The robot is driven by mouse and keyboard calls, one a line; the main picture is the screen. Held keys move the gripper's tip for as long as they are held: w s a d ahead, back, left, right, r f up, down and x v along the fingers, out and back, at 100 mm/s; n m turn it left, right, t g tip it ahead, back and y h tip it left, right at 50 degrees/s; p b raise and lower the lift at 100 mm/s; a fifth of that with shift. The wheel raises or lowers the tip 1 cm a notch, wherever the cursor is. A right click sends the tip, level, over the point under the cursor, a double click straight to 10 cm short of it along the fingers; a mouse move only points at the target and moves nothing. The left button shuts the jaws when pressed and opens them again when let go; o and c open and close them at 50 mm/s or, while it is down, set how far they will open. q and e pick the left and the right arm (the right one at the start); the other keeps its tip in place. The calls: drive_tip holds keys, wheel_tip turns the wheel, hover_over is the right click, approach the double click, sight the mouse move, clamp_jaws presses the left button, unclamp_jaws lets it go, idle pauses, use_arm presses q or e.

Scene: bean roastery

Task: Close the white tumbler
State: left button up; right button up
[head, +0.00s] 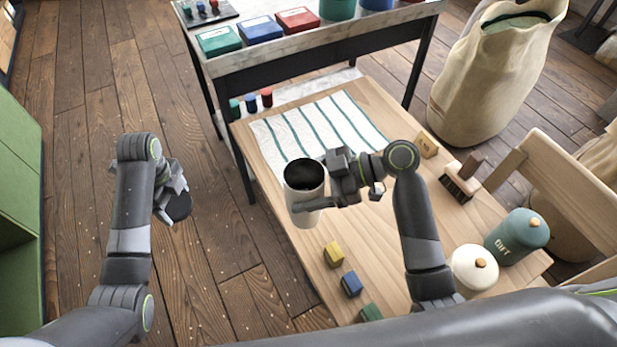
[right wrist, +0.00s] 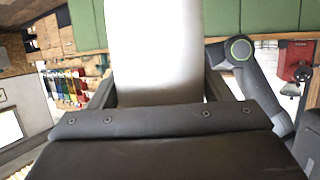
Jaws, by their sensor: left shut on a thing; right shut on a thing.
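The white tumbler (head: 306,205) is upright, its open top showing a dark inside, at the left edge of the wooden table. My right gripper (head: 318,190) is shut around its side; the tumbler's pale wall (right wrist: 155,50) also shows between the fingers in the right wrist view. My left gripper (head: 173,192) is to the left of the table, over the floor, shut on a dark round piece that looks like a lid (head: 179,208). The left fingers partly hide this piece. It is well apart from the tumbler.
A chair stands at right. Open floor lies between my left gripper and the table.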

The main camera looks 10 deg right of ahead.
drive_tip(key=shift+d, duration=0.1)
drive_tip(key=shift+w+d, duration=0.1)
drive_tip(key=shift+d, duration=0.2)
drive_tip(key=s+d+r+m+t+h, duration=0.2)
drive_tip(key=d+r+m+t, duration=0.4)
drive_tip(key=d, duration=0.8)
wheel_tip(320, 180, up, 2)
drive_tip(key=shift+s+r+t+h, duration=0.1)
drive_tip(key=shift+s+t+h, duration=0.2)
drive_tip(key=shift+s+t, duration=0.3)
drive_tip(key=shift+w+a, duration=0.1)
